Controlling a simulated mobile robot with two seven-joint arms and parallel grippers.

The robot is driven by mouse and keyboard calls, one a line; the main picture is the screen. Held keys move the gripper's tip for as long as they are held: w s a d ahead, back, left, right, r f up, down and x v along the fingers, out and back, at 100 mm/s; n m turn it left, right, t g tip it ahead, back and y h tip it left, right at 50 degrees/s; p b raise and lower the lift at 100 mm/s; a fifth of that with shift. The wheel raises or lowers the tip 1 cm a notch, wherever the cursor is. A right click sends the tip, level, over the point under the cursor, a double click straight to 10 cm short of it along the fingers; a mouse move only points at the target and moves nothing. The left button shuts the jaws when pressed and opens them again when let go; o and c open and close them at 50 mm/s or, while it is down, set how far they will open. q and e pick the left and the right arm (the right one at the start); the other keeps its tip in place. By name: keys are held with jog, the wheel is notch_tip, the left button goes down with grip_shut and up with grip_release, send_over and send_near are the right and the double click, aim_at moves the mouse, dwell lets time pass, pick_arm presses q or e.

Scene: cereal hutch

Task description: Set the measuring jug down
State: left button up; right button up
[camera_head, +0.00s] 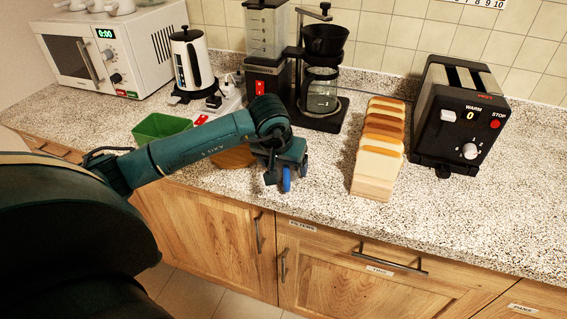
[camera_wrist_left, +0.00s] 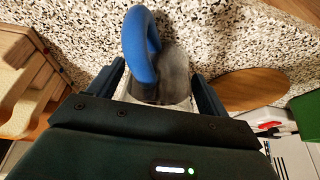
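The measuring jug has a blue handle and a clear body. In the left wrist view the jug (camera_wrist_left: 174,78) sits between the two fingers of my left gripper (camera_wrist_left: 158,88), which appear closed against its sides. In the head view only the jug's blue handle (camera_head: 287,180) shows clearly, under my left gripper (camera_head: 284,168) near the counter's front edge. The wrist hides most of the jug's body there. I cannot tell whether its base touches the speckled counter (camera_head: 325,222). My right gripper is not in view.
A round wooden board (camera_head: 236,156) lies left of the gripper, partly behind my arm. A wooden rack with bread slices (camera_head: 378,150) stands to the right, then a black toaster (camera_head: 459,115). A coffee maker (camera_head: 322,80) stands behind. A green bin (camera_head: 160,127) is at left. Bare counter lies before the toaster.

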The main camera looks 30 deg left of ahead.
pick_arm(q)
jog(key=shift+o, duration=0.8)
